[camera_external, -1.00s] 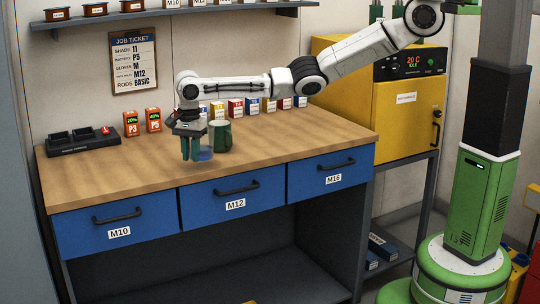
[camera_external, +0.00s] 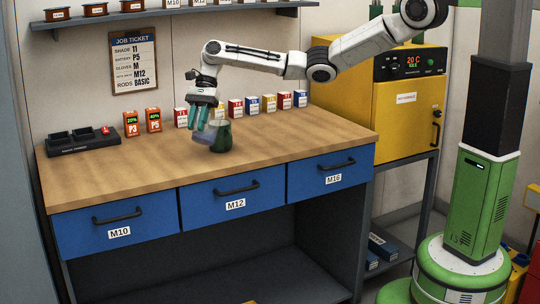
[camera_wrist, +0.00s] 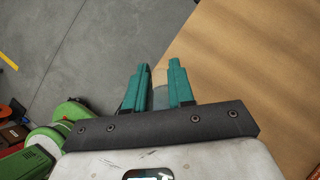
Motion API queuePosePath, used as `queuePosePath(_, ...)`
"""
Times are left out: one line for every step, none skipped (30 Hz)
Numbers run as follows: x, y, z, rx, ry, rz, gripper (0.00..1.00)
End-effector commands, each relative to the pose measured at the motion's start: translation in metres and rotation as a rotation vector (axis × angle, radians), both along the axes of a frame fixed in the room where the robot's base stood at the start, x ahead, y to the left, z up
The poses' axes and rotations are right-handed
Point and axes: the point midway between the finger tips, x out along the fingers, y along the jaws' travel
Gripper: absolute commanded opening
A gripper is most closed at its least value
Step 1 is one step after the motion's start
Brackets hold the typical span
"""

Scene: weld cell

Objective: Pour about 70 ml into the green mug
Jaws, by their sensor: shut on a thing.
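The green mug (camera_external: 222,138) stands upright on the wooden bench top. My gripper (camera_external: 203,120) is shut on a small see-through bluish cup (camera_external: 202,138). The cup is raised off the bench and tilted, just left of the mug and overlapping its edge in the picture. I cannot tell whether they touch or whether any liquid is flowing. In the wrist view my gripper's teal fingers (camera_wrist: 157,88) show with a strip of the clear cup (camera_wrist: 161,97) between them. The mug is not visible in the wrist view.
Several small labelled boxes (camera_external: 236,107) line the back of the bench (camera_external: 110,182). Two orange batteries (camera_external: 131,124) and a dark charger (camera_external: 82,140) stand at the left. A yellow oven (camera_external: 405,115) is at the right. The bench front is clear.

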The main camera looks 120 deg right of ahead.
Motion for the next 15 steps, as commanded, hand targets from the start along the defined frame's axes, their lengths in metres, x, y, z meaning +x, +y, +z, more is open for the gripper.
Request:
queuePosePath(-0.002, -0.003, 0.006, 0.019, -0.024, -0.002, 0.00)
queuePosePath(-0.003, -0.004, 0.008, 0.032, -0.037, -0.002, 0.00)
queuePosePath(-0.004, -0.005, 0.011, 0.048, -0.055, -0.003, 0.00)
queuePosePath(-0.005, -0.005, 0.013, 0.061, -0.068, -0.002, 0.00)
queuePosePath(-0.006, -0.006, 0.015, 0.072, -0.079, -0.001, 0.00)
queuePosePath(-0.007, -0.007, 0.018, 0.084, -0.094, -0.001, 0.00)
queuePosePath(-0.007, -0.007, 0.020, 0.094, -0.104, -0.003, 0.00)
queuePosePath(-0.008, -0.008, 0.021, 0.104, -0.113, -0.003, 0.00)
queuePosePath(-0.008, -0.008, 0.023, 0.113, -0.124, -0.002, 0.00)
queuePosePath(-0.008, -0.008, 0.024, 0.120, -0.132, -0.001, 0.00)
queuePosePath(-0.008, -0.009, 0.026, 0.127, -0.139, -0.001, 0.00)
queuePosePath(-0.009, -0.009, 0.027, 0.132, -0.147, -0.001, 0.00)
queuePosePath(-0.009, -0.009, 0.028, 0.138, -0.153, -0.001, 0.00)
queuePosePath(-0.010, -0.010, 0.029, 0.144, -0.159, -0.001, 0.00)
queuePosePath(-0.010, -0.010, 0.030, 0.149, -0.165, -0.001, 0.00)
